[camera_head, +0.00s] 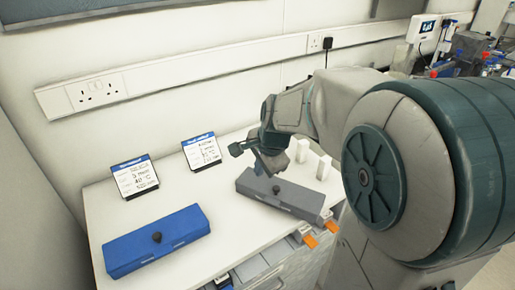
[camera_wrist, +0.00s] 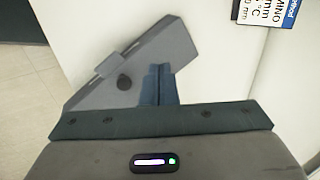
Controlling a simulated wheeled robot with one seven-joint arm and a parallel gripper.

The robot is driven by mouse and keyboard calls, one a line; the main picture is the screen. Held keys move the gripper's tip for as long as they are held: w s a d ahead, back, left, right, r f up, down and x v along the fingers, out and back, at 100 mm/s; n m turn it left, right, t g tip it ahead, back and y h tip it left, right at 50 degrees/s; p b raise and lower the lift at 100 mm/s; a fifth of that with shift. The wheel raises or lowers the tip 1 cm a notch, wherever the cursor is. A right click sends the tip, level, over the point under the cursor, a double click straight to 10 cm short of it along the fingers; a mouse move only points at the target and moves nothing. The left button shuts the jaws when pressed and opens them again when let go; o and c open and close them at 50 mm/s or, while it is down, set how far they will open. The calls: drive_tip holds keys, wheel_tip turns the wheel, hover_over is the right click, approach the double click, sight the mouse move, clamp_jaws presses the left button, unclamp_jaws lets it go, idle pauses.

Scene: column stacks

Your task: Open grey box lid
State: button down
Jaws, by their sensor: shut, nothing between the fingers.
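The grey box (camera_head: 298,200) is long and low and sits on the white bench, its lid on with a dark knob (camera_head: 276,190) on top. In the wrist view the grey box (camera_wrist: 165,55) lies slanted across the upper middle, and its knob (camera_wrist: 125,83) is left of my fingers. My gripper (camera_head: 266,174) is over the left end of the grey box, close to the knob. In the wrist view my gripper (camera_wrist: 160,68) has its fingers together and empty, beside the knob and not around it. Whether the fingertips touch the lid cannot be told.
A blue box (camera_head: 160,240) with a dark knob stands at the front left of the white bench (camera_head: 215,215). Two small display panels (camera_head: 135,176) (camera_head: 202,151) stand behind it. White blocks (camera_head: 323,168) stand behind the grey box. Drawers with orange tabs (camera_head: 310,241) are below the front edge.

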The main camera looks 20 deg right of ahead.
drive_tip(key=shift+w+a+f+p, duration=0.1)
drive_tip(key=shift+w+a+p, duration=0.1)
drive_tip(key=shift+w, duration=0.45)
drive_tip(key=shift+w+a+f+p, duration=0.15)
drive_tip(key=shift+w+a, duration=0.1)
drive_tip(key=shift+w, duration=0.45)
drive_tip(key=shift+w+a+f+p, duration=0.1)
drive_tip(key=shift+w+a, duration=0.1)
drive_tip(key=shift+w, duration=0.45)
